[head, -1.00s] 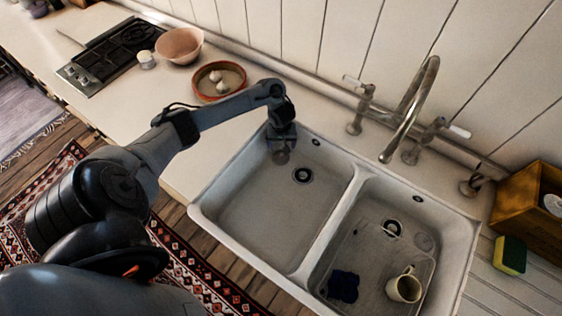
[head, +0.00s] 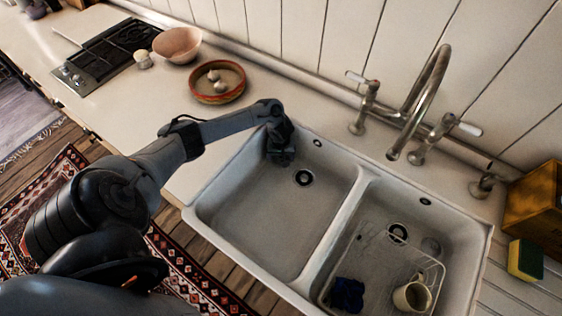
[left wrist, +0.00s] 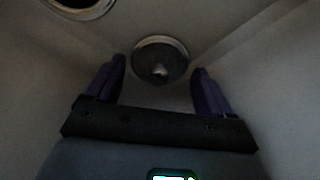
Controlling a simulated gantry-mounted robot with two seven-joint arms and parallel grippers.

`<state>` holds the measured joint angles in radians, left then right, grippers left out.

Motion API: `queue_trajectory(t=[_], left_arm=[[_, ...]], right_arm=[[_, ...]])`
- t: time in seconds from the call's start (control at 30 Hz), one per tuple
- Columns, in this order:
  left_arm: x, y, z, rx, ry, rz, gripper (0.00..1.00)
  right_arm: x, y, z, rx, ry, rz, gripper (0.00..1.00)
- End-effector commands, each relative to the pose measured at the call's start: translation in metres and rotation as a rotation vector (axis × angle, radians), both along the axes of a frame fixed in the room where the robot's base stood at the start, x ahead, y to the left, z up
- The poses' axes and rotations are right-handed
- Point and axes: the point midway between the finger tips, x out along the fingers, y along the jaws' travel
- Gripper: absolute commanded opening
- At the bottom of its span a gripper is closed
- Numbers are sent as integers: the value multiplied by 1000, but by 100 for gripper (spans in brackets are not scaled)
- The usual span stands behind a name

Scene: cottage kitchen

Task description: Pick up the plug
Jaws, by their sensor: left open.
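The plug (left wrist: 160,52) is a round dark disc with a lighter rim and a small pointed knob. In the left wrist view it lies on the basin floor, just ahead of and between the fingertips. My left gripper (head: 281,157) reaches down into the back left corner of the left sink basin (head: 262,205) and hides the plug in the head view. In the left wrist view the same gripper (left wrist: 159,68) is open, a finger on each side of the plug's near edge. I cannot tell whether the fingers touch it. My right gripper is not in view.
The left basin's drain (head: 303,178) is right of the gripper; basin walls are close. The right basin holds a rack, a mug (head: 411,297) and a dark blue cloth (head: 347,294). A tap (head: 425,100) stands behind. A bowl of eggs or bulbs (head: 217,84) sits on the counter.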

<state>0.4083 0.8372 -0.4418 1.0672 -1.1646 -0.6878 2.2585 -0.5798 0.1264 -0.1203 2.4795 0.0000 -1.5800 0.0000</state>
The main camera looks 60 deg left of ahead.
Motion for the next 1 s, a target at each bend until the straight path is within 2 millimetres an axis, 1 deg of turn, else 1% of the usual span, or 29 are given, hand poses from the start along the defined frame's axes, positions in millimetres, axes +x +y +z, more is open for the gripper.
queue_trajectory(t=[0.03,0.07,0.27,0.3,0.37,0.53,0.57,0.83,1.0], left_arm=[[1,0,-5,-1,-1,0,83],[1,1,-6,0,-1,-1,83],[1,1,-5,0,-1,0,83],[1,1,-5,0,-1,0,80],[1,1,-5,0,-1,0,71],[1,1,-5,1,-1,0,45],[1,1,-5,0,-1,0,42],[1,1,-4,1,-1,0,42],[1,1,5,1,-2,0,42]], right_arm=[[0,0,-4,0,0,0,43],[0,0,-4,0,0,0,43],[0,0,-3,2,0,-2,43],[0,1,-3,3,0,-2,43],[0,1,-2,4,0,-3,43],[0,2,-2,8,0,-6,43],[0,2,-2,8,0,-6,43],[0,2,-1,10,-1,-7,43],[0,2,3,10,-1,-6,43]])
